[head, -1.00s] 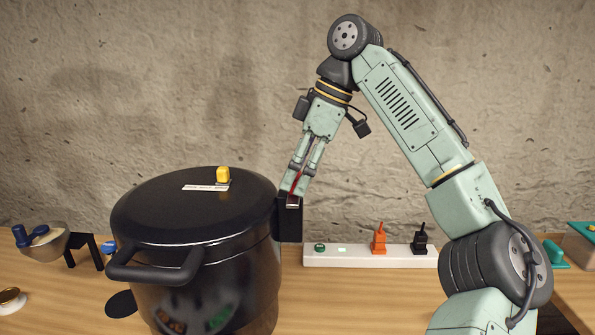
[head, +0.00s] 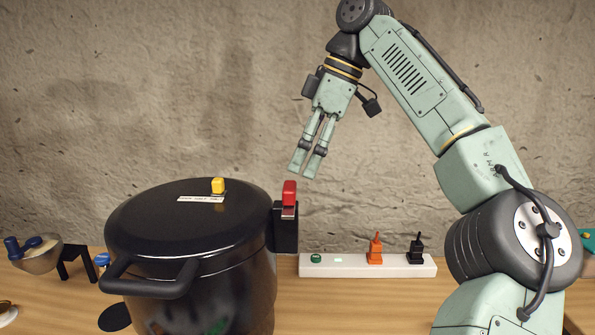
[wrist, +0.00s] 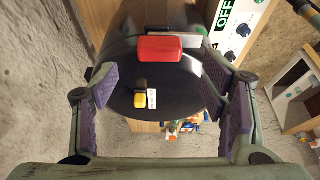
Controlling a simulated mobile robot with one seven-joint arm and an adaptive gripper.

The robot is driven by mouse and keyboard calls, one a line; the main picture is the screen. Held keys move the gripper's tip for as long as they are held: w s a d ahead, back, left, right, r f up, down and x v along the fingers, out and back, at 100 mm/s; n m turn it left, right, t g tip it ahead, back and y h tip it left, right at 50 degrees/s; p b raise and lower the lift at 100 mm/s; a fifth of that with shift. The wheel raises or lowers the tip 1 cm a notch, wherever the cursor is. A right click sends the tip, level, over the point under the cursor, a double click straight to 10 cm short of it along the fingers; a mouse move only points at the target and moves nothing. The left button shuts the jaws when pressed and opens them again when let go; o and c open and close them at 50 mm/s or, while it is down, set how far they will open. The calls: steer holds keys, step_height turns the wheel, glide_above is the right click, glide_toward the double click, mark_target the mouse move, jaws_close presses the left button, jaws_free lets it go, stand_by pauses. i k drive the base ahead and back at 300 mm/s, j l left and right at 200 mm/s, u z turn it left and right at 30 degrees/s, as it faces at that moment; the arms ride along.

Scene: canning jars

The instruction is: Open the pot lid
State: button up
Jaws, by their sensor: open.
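A large black pot (head: 190,280) stands on the wooden counter with its black lid (head: 160,210) on. The lid carries a yellow knob (head: 218,185) and a white label. A red lever (head: 289,193) sits upright on the black bracket at the pot's right side. My gripper (head: 303,172) is open and empty, a little above the red lever and to its right. In the wrist view the red lever (wrist: 160,48) lies between the spread fingers, with the lid and yellow knob (wrist: 140,100) beyond it. Nothing touches the fingers.
A white power strip (head: 345,267) with an orange plug (head: 375,248) and a black plug (head: 416,250) lies right of the pot. A bowl (head: 38,257) stands at the left. A concrete wall is behind. The air above the lid is clear.

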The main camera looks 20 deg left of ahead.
mark_target(172, 229)
steer(key=k, duration=1)
